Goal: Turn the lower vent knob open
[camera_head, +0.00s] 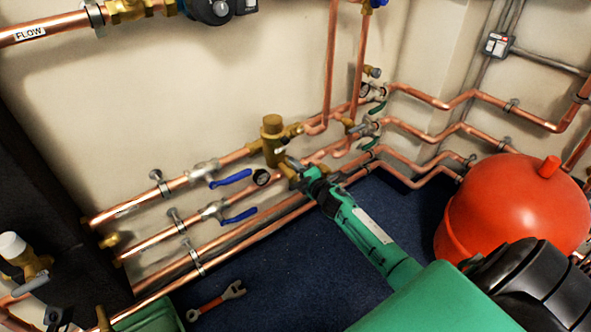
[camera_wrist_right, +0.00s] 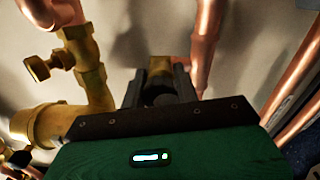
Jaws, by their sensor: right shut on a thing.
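My right gripper (camera_head: 302,180) reaches in from the lower right to the brass fittings on the copper pipes by the wall. In the right wrist view its dark fingers (camera_wrist_right: 160,90) are shut around a small knob, whose dark round end shows between them. A brass stem (camera_wrist_right: 159,64) shows just beyond the fingertips. I take this to be the lower vent knob; the fingers hide most of it, so its turn angle cannot be told. Another brass knob (camera_wrist_right: 38,68) sits on a fitting to the upper left, apart from the gripper.
A tall brass valve body (camera_head: 273,140) stands just left of my right gripper. Blue-handled valves (camera_head: 238,216) sit on the left pipes. A red tank (camera_head: 518,205) stands at the right. A wrench (camera_head: 217,299) lies on the dark blue floor.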

